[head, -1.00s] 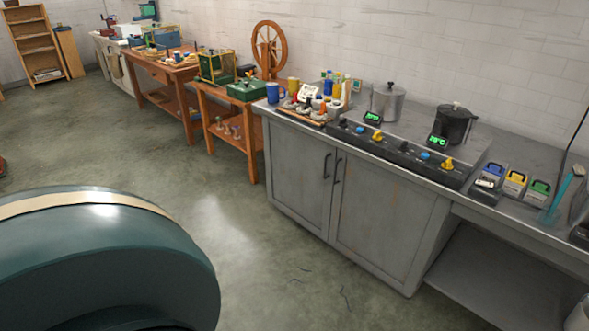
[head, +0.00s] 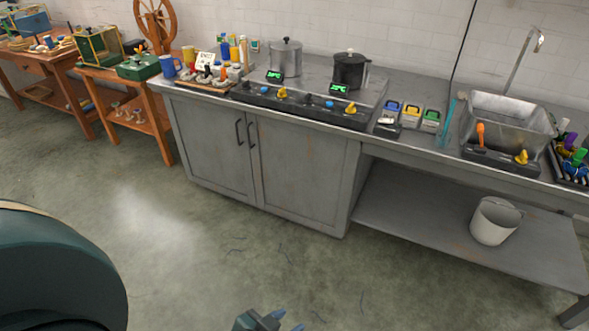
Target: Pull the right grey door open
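The right grey door (head: 304,170) is the wider panel of the grey cabinet under the counter and looks closed. Its dark bar handle (head: 252,134) is upright near its left edge. The left grey door (head: 214,143) also looks closed, with its own dark handle (head: 239,132) beside the other. My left gripper (head: 287,320) shows at the bottom edge, partly cut off, with two blue fingertips apart and nothing seen between them. It is well in front of the doors and touches neither. My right gripper is not in view.
The counter (head: 405,142) holds two pots, a control panel with knobs (head: 300,107) and a sink (head: 508,122). A pale bucket (head: 494,221) stands on the low shelf to the right. The floor (head: 190,240) before the doors is clear except for thin dark strands.

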